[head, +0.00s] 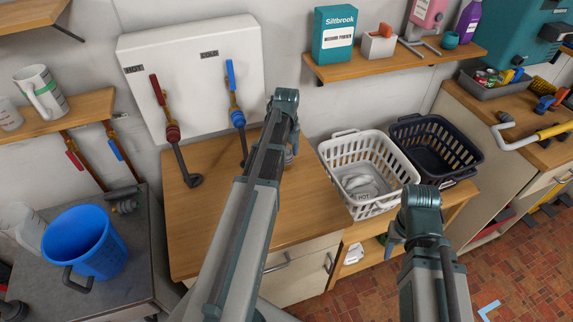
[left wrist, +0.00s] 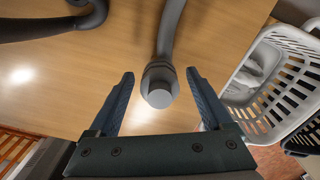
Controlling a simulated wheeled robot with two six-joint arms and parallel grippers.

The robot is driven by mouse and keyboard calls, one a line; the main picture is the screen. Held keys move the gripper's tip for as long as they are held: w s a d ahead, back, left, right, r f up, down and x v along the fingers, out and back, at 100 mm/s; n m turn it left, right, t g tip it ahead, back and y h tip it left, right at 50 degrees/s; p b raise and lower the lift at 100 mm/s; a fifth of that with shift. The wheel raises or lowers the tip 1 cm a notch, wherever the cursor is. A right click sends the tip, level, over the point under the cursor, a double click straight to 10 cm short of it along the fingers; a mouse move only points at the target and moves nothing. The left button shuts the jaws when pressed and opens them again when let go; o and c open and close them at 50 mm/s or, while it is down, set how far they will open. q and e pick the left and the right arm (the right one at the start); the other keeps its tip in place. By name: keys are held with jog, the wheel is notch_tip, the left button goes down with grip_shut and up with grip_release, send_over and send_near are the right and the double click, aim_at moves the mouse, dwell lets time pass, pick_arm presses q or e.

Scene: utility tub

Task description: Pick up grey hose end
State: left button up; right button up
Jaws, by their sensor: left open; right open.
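The grey hose end (left wrist: 159,88) hangs over the wooden counter in the left wrist view. It lies between the two spread fingers of my open left gripper (left wrist: 160,74), with a gap on each side. In the head view the hose (head: 243,148) runs down below the blue-handled tap, and my left arm hides its end. My left gripper (head: 291,152) shows only in part there, beside the arm's tip. My right gripper (head: 393,238) is open and seems empty, in front of the white basket.
A darker hose (head: 190,172) hangs from the red-handled tap. A white basket (head: 350,150) with a pale item inside and a dark basket (head: 437,125) stand right of the counter (head: 215,235). A blue bucket (head: 88,240) stands at the left.

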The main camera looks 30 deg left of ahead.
pick_arm(q)
grip_shut()
dwell(0.4)
jog(key=shift+r, duration=0.1)
jog(key=shift+r+p, duration=0.75)
jog(key=shift+p, duration=0.15)
jog(key=shift+s+r+p, duration=0.15)
jog(key=shift+r+p, duration=0.45)
jog(key=shift+r, duration=0.05)
jog(key=shift+s+r+p, duration=0.15)
jog(key=shift+r+p, duration=0.45)
jog(key=s+a, duration=0.1)
jog(key=s, duration=1.4)
jog(key=shift+s+a+r+p, duration=0.2)
jog(key=shift+a+r+p, duration=0.1)
jog(key=shift+r+p, duration=0.15)
